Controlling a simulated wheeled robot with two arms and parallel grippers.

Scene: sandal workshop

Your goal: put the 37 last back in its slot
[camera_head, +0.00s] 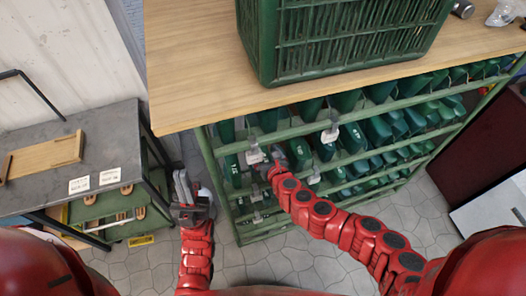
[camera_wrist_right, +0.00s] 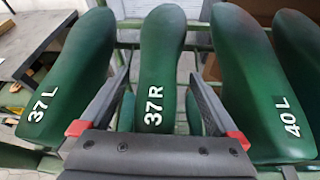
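The green last marked 37 R (camera_wrist_right: 160,60) hangs toe up in the right wrist view. The last marked 37 L (camera_wrist_right: 72,65) is on its left and the last marked 40 L (camera_wrist_right: 255,75) on its right. My right gripper (camera_wrist_right: 158,82) is open, with one finger on each side of 37 R and gaps showing beside it. In the head view my right gripper (camera_head: 268,160) is at the upper left part of the green last rack (camera_head: 300,130), partly hidden by its arm. My left gripper (camera_head: 192,190) is open and appears empty, left of the rack.
A green crate (camera_head: 345,45) stands on the wooden top (camera_head: 200,60) above the rack. A grey side table (camera_head: 95,125) with a wooden tray (camera_head: 45,157) and white labels stands at the left. A dark red cabinet (camera_head: 475,155) is at the right. Tiled floor is free before the rack.

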